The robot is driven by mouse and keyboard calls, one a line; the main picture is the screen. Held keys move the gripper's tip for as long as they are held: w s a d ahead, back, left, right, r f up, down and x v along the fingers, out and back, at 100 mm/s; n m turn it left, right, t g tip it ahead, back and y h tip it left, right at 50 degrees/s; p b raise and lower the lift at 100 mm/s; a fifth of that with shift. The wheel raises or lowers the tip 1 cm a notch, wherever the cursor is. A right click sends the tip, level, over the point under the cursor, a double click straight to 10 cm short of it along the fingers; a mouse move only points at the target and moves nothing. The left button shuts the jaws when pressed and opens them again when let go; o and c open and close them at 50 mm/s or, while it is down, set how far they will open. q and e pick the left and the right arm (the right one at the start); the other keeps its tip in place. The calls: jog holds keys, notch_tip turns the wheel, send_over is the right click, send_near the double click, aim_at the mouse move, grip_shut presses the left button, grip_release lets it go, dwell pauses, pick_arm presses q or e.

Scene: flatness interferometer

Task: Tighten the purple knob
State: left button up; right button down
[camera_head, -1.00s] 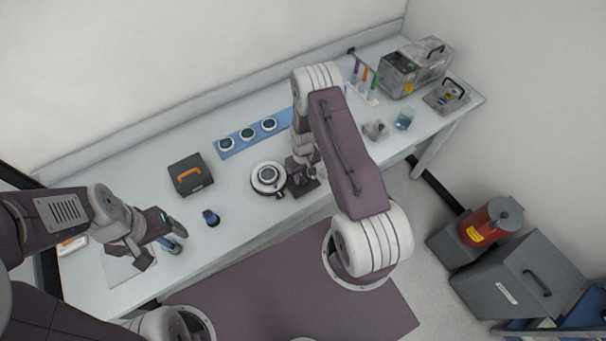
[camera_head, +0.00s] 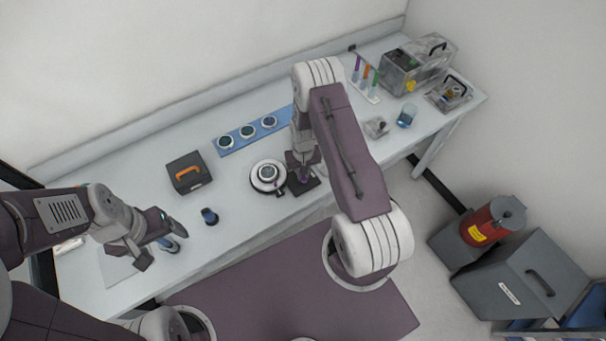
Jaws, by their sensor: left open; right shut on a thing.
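A round white instrument (camera_head: 258,181) with a dark ring stands near the front edge of the bench, mid-picture. A small dark piece sticks out at its lower right.
A blue strip (camera_head: 229,149) with several round pieces lies behind the instrument. A dark case (camera_head: 188,173) with an orange handle and a dark blue cup (camera_head: 209,216) stand to the left. A tube rack (camera_head: 366,93), a beaker (camera_head: 406,116) and a metal box (camera_head: 418,67) are at the right.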

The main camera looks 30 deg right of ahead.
jog(key=m+b, duration=0.1)
jog(key=m, duration=0.2)
jog(key=shift+f+m, duration=0.15)
jog(key=shift+m, duration=0.25)
jog(key=m+b, duration=0.1)
jog(key=m, duration=0.2)
jog(key=shift+s+m+b, duration=0.1)
jog(key=shift+m+b, duration=0.2)
jog(key=shift+b, duration=0.05)
jog(key=m+b, duration=0.1)
jog(key=m, duration=0.2)
jog(key=shift+m+b, duration=0.3)
jog(key=shift+m, duration=1.4)
jog(key=c, duration=1.6)
grip_release()
jog(key=shift+o, duration=1)
jog(key=shift+r, duration=0.2)
